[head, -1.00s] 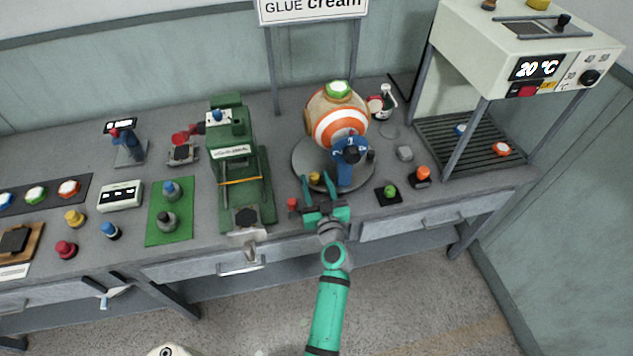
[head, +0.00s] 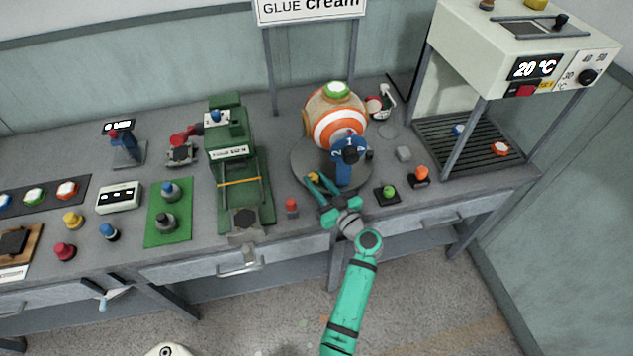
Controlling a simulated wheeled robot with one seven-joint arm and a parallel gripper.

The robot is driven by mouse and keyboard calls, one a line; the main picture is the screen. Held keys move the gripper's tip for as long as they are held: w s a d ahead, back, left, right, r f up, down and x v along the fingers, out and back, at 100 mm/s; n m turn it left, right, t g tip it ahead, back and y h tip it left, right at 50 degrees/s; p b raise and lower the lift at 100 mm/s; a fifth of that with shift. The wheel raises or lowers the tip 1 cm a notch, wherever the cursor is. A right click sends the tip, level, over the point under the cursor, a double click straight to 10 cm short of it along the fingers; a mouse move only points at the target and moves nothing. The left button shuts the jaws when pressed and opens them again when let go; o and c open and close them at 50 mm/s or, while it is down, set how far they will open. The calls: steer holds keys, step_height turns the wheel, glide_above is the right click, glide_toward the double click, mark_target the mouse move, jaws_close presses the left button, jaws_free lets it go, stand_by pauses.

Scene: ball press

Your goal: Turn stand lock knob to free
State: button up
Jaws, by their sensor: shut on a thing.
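A striped orange and white ball (head: 338,128) with a green top sits on a round grey stand (head: 306,163). A small yellow knob (head: 313,177) is at the stand's front left edge. My gripper (head: 316,180) reaches in from the front right, with its two teal fingers around the yellow knob and shut on it. The fingers partly cover the knob, so its marking and exact angle cannot be read. A blue upright part (head: 347,160) with a round head stands in front of the ball, just right of my fingers.
A red button (head: 292,205) is left of my gripper. A green button (head: 389,192) and an orange button (head: 421,174) are to its right. A green press (head: 237,165) stands at left, and a heater cabinet (head: 490,50) at far right.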

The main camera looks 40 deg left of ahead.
steer(key=shift+d+f+n+g, duration=0.1)
steer(key=shift+n+g, duration=0.2)
steer(key=shift+g, duration=0.1)
steer(key=o, duration=1.1)
steer(key=shift+c, duration=0.2)
steer(key=shift+t, duration=0.3)
